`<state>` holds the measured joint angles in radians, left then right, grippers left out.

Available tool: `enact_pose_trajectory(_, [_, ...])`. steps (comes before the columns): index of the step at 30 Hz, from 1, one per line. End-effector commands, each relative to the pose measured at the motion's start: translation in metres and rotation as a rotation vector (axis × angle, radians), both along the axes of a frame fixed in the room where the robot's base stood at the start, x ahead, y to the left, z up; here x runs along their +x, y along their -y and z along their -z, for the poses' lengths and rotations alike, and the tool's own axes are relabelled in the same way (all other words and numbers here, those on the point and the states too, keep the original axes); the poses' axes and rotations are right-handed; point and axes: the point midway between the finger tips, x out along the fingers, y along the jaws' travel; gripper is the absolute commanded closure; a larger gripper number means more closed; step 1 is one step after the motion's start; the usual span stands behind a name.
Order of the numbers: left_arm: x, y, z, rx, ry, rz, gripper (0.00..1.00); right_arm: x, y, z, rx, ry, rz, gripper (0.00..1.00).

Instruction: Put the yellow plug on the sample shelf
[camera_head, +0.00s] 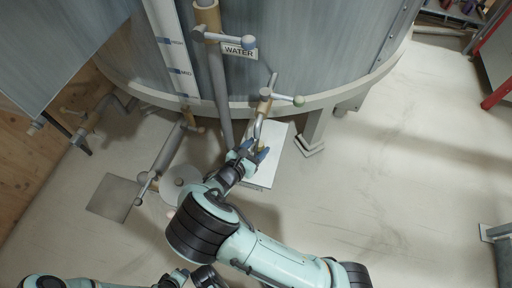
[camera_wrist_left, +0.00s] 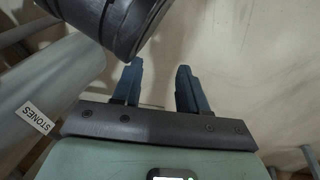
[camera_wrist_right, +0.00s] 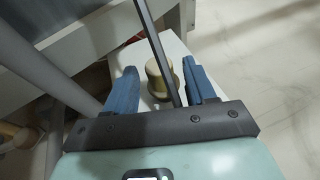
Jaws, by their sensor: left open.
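The yellow plug (camera_wrist_right: 157,72), a short tan-yellow round piece, shows between my right gripper's fingers in the right wrist view. It appears over the white sample shelf (camera_wrist_right: 185,45), which is also below the tank edge in the head view (camera_head: 271,168). I cannot tell if the plug touches the shelf. My right gripper (camera_head: 259,152) is at the shelf, its blue fingers (camera_wrist_right: 158,80) apart on either side of the plug, with visible gaps. My left gripper (camera_wrist_left: 158,80) is open and empty; the plug is not in the left wrist view.
A tap with a green-tipped handle (camera_head: 283,98) hangs just above my right gripper. A dark rod (camera_wrist_right: 157,40) crosses its wrist view. The water valve (camera_head: 222,38), pipes and the tank leg (camera_head: 312,132) stand nearby. The floor (camera_head: 410,160) to the right is mostly clear.

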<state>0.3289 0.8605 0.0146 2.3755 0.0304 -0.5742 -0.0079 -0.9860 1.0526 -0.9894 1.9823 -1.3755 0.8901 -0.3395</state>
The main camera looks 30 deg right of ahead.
Motion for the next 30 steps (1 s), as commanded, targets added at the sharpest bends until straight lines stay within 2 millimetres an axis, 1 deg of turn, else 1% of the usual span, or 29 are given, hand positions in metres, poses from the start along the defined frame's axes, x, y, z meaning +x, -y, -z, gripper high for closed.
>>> enact_pose_trajectory(6, [0.0, 0.0, -0.001, 0.0, 0.001, 0.0, 0.57, 0.0, 0.0, -0.003, 0.0, 0.001, 0.0, 0.45])
enact_pose_trajectory(8, [0.002, 0.001, -0.003, 0.001, 0.008, 0.001, 0.57, -0.002, -0.004, -0.004, 0.001, 0.0, -0.001, 0.45])
enact_pose_trajectory(11, [0.01, 0.002, -0.012, 0.0, 0.034, 0.002, 0.57, -0.006, -0.018, -0.009, 0.001, 0.0, -0.004, 0.45])
enact_pose_trajectory(13, [0.018, 0.003, -0.02, 0.002, 0.062, 0.003, 0.57, -0.012, -0.03, -0.014, 0.002, 0.0, -0.005, 0.45])
enact_pose_trajectory(14, [0.018, 0.004, -0.023, 0.001, 0.063, 0.005, 0.57, -0.014, -0.036, -0.017, 0.001, 0.001, -0.004, 0.45])
enact_pose_trajectory(18, [0.007, 0.01, -0.031, -0.015, 0.036, 0.017, 0.57, -0.026, -0.064, -0.026, 0.001, 0.001, -0.005, 0.45])
enact_pose_trajectory(24, [-0.005, 0.017, -0.038, -0.031, 0.003, 0.029, 0.57, -0.038, -0.094, -0.035, 0.0, 0.001, -0.003, 0.45])
enact_pose_trajectory(30, [-0.01, 0.019, -0.04, -0.038, -0.011, 0.034, 0.57, -0.044, -0.105, -0.038, -0.001, 0.0, 0.0, 0.45])
